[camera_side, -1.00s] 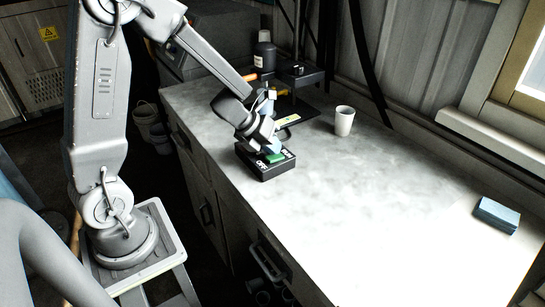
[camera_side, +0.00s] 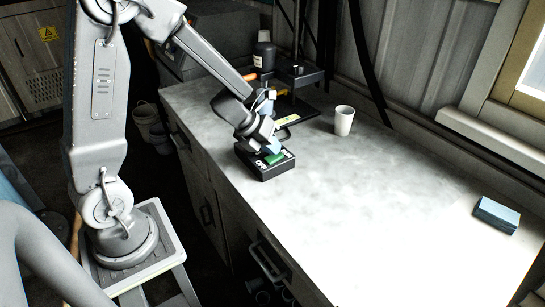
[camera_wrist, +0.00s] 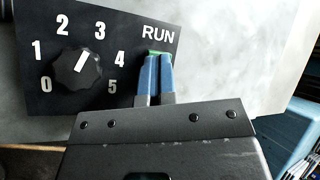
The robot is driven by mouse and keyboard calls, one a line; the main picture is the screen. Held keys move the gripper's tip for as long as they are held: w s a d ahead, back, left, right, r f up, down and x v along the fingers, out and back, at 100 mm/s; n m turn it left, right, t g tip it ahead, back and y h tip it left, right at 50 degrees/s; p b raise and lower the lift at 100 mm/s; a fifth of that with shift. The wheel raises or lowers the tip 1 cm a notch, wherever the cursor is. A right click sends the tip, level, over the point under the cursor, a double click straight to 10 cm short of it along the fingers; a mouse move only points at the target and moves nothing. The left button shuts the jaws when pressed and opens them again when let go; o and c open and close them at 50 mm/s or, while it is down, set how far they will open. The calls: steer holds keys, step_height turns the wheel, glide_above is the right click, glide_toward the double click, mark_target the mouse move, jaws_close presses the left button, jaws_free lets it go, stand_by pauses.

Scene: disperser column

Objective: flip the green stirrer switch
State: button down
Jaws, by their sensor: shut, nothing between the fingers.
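The green stirrer switch (camera_side: 274,158) sits on top of a black control box (camera_side: 263,172) at the near edge of the bench. In the wrist view a strip of the green switch (camera_wrist: 156,53) shows under the RUN label, at the tips of my gripper (camera_wrist: 157,60). The blue fingers are shut together with nothing between them. They cover most of the switch, and I cannot tell whether they press on it. In the side view my gripper (camera_side: 273,148) points down at the switch. The wrist view also shows the box's black dial (camera_wrist: 77,68), numbered 0 to 5.
A white cup (camera_side: 344,121) stands behind and right of the box. A stand with a dark base (camera_side: 300,76) and a dark bottle (camera_side: 264,52) are at the back. A blue block (camera_side: 497,214) lies far right. The middle of the bench (camera_side: 370,210) is clear.

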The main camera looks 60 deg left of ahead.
steer(key=shift+s, duration=0.1)
steer(key=shift+w+r, duration=0.25)
steer(key=shift+r, duration=1.05)
steer(key=shift+w+r, duration=0.2)
steer(key=shift+r, duration=1.1)
steer(key=shift+w+d+r+t, duration=0.1)
steer(key=shift+r+t, duration=0.2)
steer(key=shift+r, duration=0.05)
steer(key=s+r+n+t+y, duration=0.4)
steer(key=r+n+y, duration=0.2)
steer(key=r+n, duration=0.75)
steer(key=s+d+f+n+g+h, duration=0.1)
steer(key=s+d+n+g, duration=0.2)
steer(key=s+n, duration=0.5)
steer(key=s+d+f+n+g+h, duration=0.2)
steer(key=s+d+n+g, duration=0.1)
steer(key=s+d+n, duration=0.3)
steer(key=s+n, duration=0.2)
steer(key=n, duration=0.1)
